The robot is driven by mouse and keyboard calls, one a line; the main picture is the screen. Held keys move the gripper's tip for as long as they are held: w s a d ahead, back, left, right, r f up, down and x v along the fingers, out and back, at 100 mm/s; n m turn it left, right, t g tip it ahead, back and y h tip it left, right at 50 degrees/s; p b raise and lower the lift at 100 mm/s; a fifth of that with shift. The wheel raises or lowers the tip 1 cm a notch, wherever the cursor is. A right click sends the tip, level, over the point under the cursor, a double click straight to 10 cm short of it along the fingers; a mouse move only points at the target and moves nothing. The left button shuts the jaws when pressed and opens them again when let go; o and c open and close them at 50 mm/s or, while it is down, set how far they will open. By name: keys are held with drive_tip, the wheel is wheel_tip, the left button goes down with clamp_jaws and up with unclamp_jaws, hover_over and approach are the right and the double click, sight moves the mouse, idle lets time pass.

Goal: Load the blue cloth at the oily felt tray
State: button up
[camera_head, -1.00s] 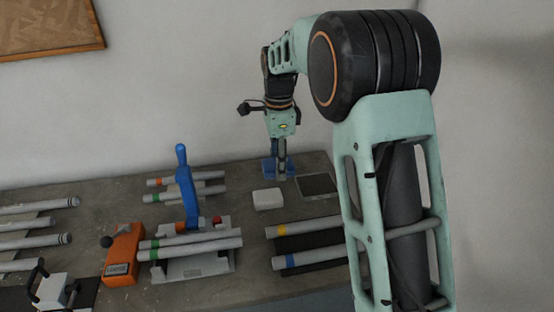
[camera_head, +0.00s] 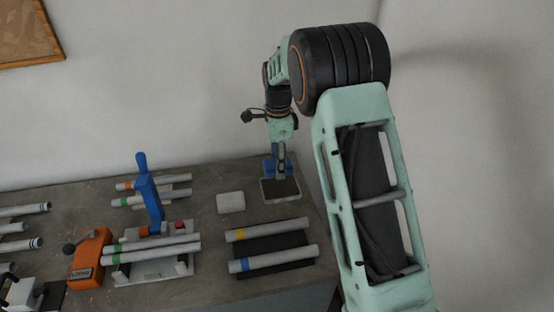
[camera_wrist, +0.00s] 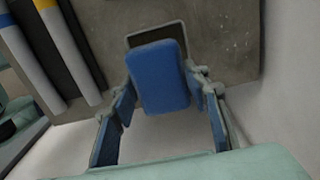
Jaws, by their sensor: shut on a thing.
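My gripper (camera_head: 280,172) is shut on the blue cloth (camera_wrist: 160,77), a flat rounded pad between the fingers in the wrist view. In the head view, the gripper points down at the back edge of the oily felt tray (camera_head: 296,198), a dark square with a light rim. The tray (camera_wrist: 150,29) also shows in the wrist view, just beyond the cloth and partly hidden by it. I cannot tell whether the cloth touches the tray.
A white block (camera_head: 231,203) lies left of the tray. Two tubes with yellow and blue bands (camera_head: 272,230) lie in front. A blue-handled clamp (camera_head: 150,195) and an orange device (camera_head: 90,257) stand farther left. The wall is close behind.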

sight(280, 187)
drive_tip(key=shift+w+d+f, duration=0.2)
drive_tip(key=shift+d, duration=0.2)
drive_tip(key=shift+f+b, duration=1.8)
drive_tip(key=shift+f, duration=1.1)
drive_tip(key=shift+s+f+b, duration=0.1)
drive_tip(key=shift+f+b, duration=0.25)
drive_tip(key=shift+f, duration=0.25)
drive_tip(key=shift+r, duration=0.15)
drive_tip(key=shift+r+p, duration=2.25)
drive_tip(key=shift+r, duration=1.2)
drive_tip(key=s+d+f+n, duration=0.1)
drive_tip(key=s+d+n, duration=1.1)
drive_tip(key=s+n, duration=0.2)
drive_tip(key=shift+s+f+n, duration=0.15)
drive_tip(key=shift+s+n, duration=0.1)
drive_tip(key=shift+n, duration=0.65)
